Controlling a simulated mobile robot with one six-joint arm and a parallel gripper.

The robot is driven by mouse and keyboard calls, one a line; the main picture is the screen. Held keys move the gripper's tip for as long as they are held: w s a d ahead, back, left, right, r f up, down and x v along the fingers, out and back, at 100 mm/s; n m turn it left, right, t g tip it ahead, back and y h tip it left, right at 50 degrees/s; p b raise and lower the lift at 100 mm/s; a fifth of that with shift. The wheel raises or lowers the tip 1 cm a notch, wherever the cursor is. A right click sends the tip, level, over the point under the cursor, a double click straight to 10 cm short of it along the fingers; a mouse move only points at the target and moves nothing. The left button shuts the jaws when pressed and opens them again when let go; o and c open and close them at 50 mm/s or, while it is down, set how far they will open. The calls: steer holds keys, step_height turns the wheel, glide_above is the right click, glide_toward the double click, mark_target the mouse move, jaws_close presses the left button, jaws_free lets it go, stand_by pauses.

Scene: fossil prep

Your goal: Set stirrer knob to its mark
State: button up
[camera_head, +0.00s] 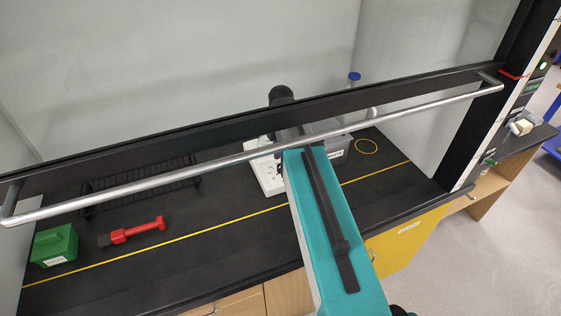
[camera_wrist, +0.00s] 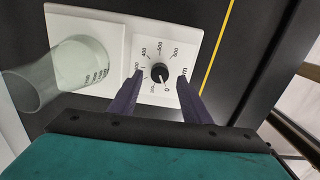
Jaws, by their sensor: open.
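The white stirrer (camera_wrist: 115,38) fills the upper middle of the wrist view, and part of its white body shows in the head view (camera_head: 268,180) beside my arm. Its black knob (camera_wrist: 159,73) sits in a printed dial with numbers from 0 up to several hundred. A light pointer line on the knob appears to point down toward the 0. I cannot make out a separate set mark. My gripper (camera_wrist: 160,79) is open, with one dark purple finger on each side of the knob. I cannot tell whether the fingers touch it. The head view mostly hides the gripper.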

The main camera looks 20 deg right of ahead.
steer(key=shift+f+p, duration=0.35)
steer(key=shift+f, duration=0.95)
steer(key=shift+c, duration=0.2)
steer(key=c, duration=1)
